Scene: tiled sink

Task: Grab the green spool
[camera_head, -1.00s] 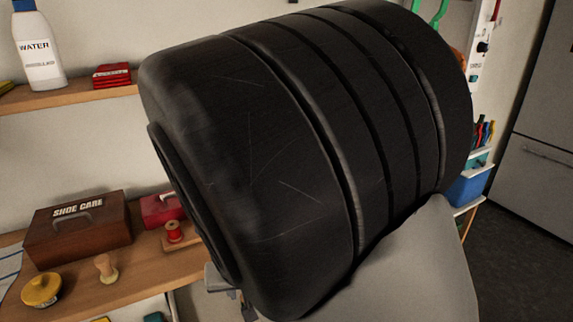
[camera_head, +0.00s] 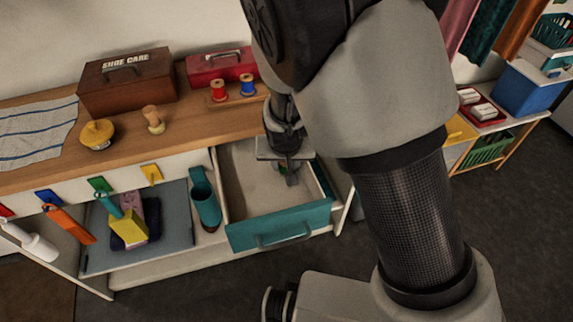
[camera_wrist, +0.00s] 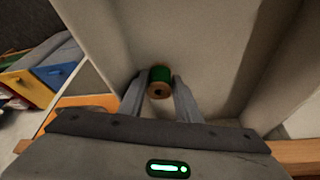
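The green spool (camera_wrist: 161,75) has a tan wooden end and lies on the floor of the open drawer (camera_head: 280,228), which has a teal front. My gripper (camera_wrist: 161,80) reaches down into the drawer with its fingers open. In the wrist view the spool sits between the two fingertips, with a narrow gap on each side. In the head view my gripper (camera_head: 288,172) hides most of the spool, and only a bit of green shows there.
The drawer walls stand close around my gripper. On the wooden counter above are a red spool (camera_head: 218,91), a blue spool (camera_head: 247,85), a shoe care box (camera_head: 127,82) and a yellow tin (camera_head: 97,134).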

